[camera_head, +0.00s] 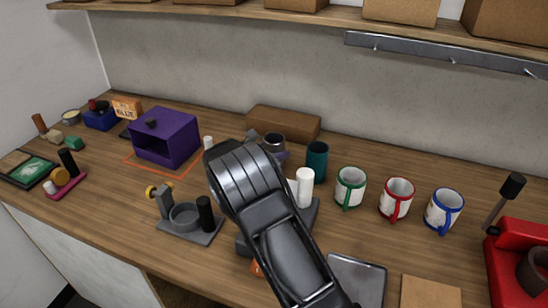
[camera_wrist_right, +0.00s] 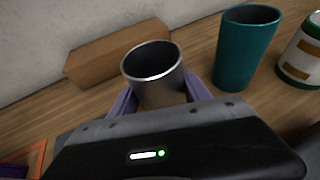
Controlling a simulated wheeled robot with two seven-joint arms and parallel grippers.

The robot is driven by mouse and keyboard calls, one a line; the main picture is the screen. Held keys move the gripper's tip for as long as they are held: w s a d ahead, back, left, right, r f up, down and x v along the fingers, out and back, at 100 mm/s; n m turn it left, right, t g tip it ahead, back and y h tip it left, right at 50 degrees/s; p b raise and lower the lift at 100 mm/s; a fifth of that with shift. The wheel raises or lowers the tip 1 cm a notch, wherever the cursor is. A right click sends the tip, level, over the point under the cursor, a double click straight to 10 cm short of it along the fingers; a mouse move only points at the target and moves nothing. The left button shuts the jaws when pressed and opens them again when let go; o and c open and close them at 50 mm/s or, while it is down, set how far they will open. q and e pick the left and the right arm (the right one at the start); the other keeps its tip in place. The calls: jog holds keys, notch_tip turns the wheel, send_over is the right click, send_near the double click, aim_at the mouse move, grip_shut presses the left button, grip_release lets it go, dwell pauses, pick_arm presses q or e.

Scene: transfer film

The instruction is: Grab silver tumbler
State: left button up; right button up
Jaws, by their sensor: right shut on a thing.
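The silver tumbler (camera_wrist_right: 153,75) is upright with its open rim facing up, between the two purple fingers of my right gripper (camera_wrist_right: 160,100) in the right wrist view. The fingers are shut on its sides. In the head view the tumbler (camera_head: 273,143) shows just beyond my right gripper (camera_head: 270,153), whose wrist and arm cover much of the middle of the counter. I cannot tell whether the tumbler's base touches the counter. My left gripper is not in view.
A teal cup (camera_head: 316,161) stands close to the right of the tumbler. A brown box (camera_head: 284,122) lies behind it. White mugs with green (camera_head: 350,187), red (camera_head: 397,199) and blue (camera_head: 444,210) trim stand further right. A purple open box (camera_head: 165,137) is left.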

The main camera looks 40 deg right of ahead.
jog(key=c, duration=0.9)
jog(key=shift+c, duration=0.2)
notch_tip(320, 180, up, 10)
jog(key=b, duration=0.1)
dwell(0.5)
